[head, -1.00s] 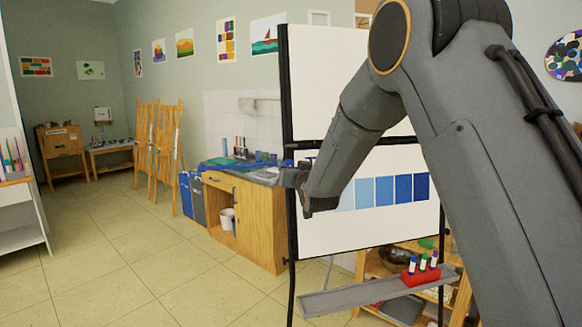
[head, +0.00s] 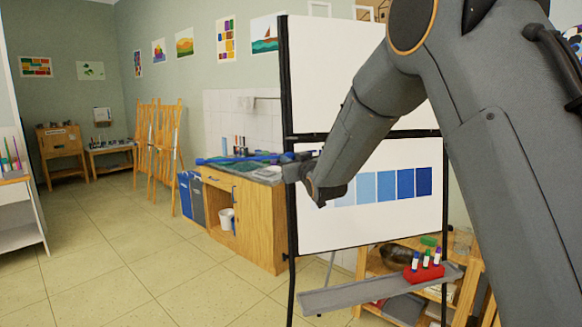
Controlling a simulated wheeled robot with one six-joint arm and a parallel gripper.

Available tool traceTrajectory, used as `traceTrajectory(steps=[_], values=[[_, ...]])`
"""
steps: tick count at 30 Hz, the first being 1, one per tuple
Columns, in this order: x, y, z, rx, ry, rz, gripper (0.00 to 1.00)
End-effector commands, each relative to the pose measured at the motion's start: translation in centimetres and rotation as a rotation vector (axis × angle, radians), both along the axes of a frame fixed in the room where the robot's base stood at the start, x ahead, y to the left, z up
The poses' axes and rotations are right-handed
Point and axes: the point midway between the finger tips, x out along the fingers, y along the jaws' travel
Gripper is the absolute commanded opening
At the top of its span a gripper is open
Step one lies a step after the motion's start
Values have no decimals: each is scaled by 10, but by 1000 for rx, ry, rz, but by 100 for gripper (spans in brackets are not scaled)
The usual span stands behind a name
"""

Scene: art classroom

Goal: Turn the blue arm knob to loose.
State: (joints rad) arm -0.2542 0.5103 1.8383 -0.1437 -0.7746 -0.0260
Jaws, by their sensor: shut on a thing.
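A long thin blue arm (head: 240,158) sticks out to the left from the black frame of a white flip chart board (head: 365,75), about level with the board's middle bar. My gripper (head: 291,166) is at the board's left post, at the root of the blue arm, and is shut on the blue arm knob. The knob itself is hidden by the jaws and is too small to make out, so its turn position cannot be read.
The board's lower sheet has a row of blue squares (head: 387,186). A grey tray (head: 345,296) below holds a red marker block (head: 424,272). A wooden sink cabinet (head: 250,220) stands behind. The floor at left is clear.

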Motion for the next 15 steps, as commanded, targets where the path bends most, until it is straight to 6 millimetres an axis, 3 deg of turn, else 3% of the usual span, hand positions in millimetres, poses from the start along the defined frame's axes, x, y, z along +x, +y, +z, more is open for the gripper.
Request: traceTrajectory(steps=[15], values=[[2, -3, -1, -460, -142, 91, 4]])
